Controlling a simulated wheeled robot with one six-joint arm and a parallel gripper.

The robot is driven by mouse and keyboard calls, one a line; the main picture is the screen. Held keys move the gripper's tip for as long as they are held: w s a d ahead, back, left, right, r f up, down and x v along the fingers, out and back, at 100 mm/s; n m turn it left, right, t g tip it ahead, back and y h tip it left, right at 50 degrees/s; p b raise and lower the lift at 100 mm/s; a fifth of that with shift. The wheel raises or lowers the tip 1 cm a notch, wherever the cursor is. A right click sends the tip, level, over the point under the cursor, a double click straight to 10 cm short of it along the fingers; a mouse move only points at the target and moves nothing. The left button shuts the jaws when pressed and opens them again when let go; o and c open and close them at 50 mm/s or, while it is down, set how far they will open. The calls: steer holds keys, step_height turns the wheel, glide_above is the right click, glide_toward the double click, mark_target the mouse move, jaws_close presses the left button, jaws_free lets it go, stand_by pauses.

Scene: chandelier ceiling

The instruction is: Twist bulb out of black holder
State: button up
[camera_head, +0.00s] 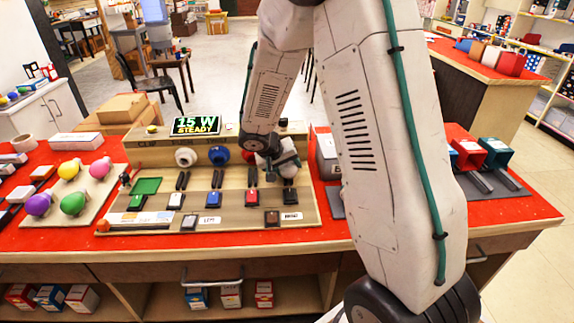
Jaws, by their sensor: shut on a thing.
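My gripper (285,165) is at the right end of the row of holders on the wooden test board (140,155). It is shut on the bulb, which is mostly hidden by my fingers and wrist. The black holder is hidden behind my gripper, so I cannot tell how far the bulb sits in it. To the left in the same row are a white holder (186,157), a blue holder (219,155) and a red holder partly covered by my arm.
A display (196,125) reading "15 W STEADY" stands behind the row. Switches, including a black one (291,197), lie in front. Colored bulbs sit on a tray (98,203) at left. Red and teal boxes (497,152) stand at right.

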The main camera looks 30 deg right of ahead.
steer(key=shift+s+a, duration=0.3)
steer(key=shift+s, duration=0.2)
steer(key=shift+s+a, duration=0.25)
steer(key=shift+s, duration=0.25)
steer(key=shift+w+r, duration=0.1)
steer(key=shift+r, duration=3.9)
